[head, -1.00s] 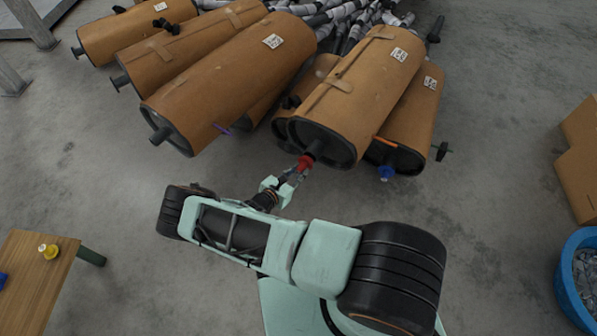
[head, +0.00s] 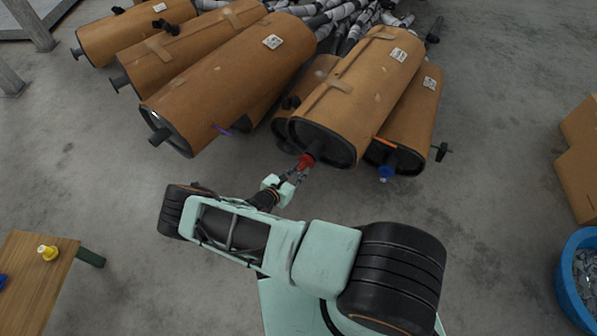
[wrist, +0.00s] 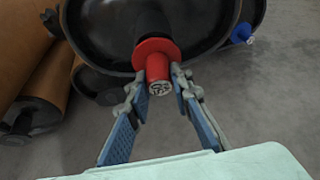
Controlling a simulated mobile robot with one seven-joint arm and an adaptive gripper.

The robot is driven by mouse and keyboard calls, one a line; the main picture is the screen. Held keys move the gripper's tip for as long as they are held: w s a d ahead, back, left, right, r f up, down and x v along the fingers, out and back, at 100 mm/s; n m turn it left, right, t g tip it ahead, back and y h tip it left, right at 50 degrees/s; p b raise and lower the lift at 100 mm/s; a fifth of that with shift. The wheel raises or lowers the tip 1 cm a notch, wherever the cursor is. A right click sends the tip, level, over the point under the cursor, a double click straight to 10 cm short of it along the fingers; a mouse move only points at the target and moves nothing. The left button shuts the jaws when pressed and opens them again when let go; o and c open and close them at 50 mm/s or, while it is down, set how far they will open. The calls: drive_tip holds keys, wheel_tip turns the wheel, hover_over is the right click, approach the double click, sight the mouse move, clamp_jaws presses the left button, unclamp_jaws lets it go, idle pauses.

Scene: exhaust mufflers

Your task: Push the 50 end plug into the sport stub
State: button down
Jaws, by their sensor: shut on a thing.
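A red end plug (head: 307,160) sits at the front end of the wrapped muffler (head: 350,100). In the wrist view the red plug (wrist: 158,62) has its wide flange against the dark stub (wrist: 153,22) on the muffler's black end plate (wrist: 100,35). The flange hides the stub's mouth, so I cannot tell how deep the plug sits. My gripper (head: 297,174) is shut on the plug's narrower outer part. In the wrist view its fingers (wrist: 160,84) lie on either side of that part.
A blue plug (head: 386,172) sits on the muffler to the right. Other wrapped mufflers (head: 235,75) lie to the left. A yellow plug (head: 47,252) stands on a wooden table (head: 40,290). A blue bin (head: 570,285) and cardboard box (head: 580,160) are at right.

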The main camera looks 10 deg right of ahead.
drive_tip(key=shift+w+d, duration=0.7)
drive_tip(key=shift+d, duration=0.05)
drive_tip(key=c, duration=1.7)
unclamp_jaws()
drive_tip(key=shift+o, duration=0.2)
drive_tip(key=shift+a, duration=0.1)
drive_tip(key=v, duration=1.2)
